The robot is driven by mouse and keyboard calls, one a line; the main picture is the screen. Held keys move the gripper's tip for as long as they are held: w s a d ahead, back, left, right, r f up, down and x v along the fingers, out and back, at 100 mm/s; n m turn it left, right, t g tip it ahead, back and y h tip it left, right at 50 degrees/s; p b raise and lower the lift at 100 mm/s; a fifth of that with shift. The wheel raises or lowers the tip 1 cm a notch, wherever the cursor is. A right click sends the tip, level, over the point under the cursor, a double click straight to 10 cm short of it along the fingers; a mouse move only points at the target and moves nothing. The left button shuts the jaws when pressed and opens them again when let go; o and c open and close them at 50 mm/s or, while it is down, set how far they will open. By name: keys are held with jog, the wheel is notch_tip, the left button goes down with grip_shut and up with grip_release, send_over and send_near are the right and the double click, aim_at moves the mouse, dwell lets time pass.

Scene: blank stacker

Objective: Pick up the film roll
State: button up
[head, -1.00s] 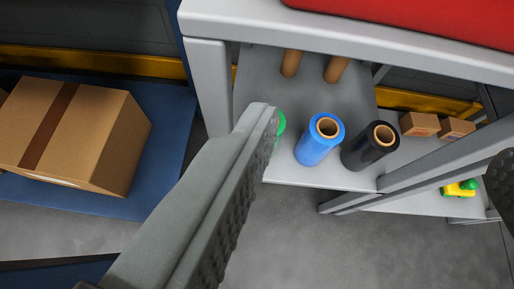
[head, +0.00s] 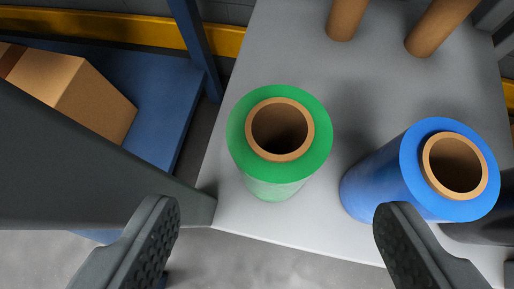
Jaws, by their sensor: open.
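A green film roll (head: 268,180) stands upright on the grey shelf (head: 270,225), its brown cardboard core facing up. A blue film roll (head: 375,187) stands to its right. Part of a black roll (head: 487,229) shows at the right edge, mostly hidden behind the blue one. My gripper (head: 277,225) is open and empty, one finger at lower left and one at lower right. The green roll lies ahead, between the lines of the two fingers. The right finger overlaps the lower part of the blue roll in the picture; I cannot tell if they touch.
Two brown cardboard tubes (head: 347,16) stand at the back of the shelf. A grey shelf post (head: 90,165) is close on the left. Beyond it, a cardboard box (head: 90,105) sits on a blue surface (head: 165,100). Bare shelf lies behind the green roll.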

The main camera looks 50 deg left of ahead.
aim_at(278, 121)
jog(key=x, duration=0.5)
jog(key=shift+w+a+f, duration=0.2)
jog(key=shift+f, duration=0.1)
jog(key=shift+x, duration=3.1)
jog(key=shift+w+d, duration=0.1)
jog(key=shift+d, duration=0.05)
jog(key=shift+c, duration=0.3)
jog(key=c, duration=0.9)
jog(key=shift+r, duration=0.15)
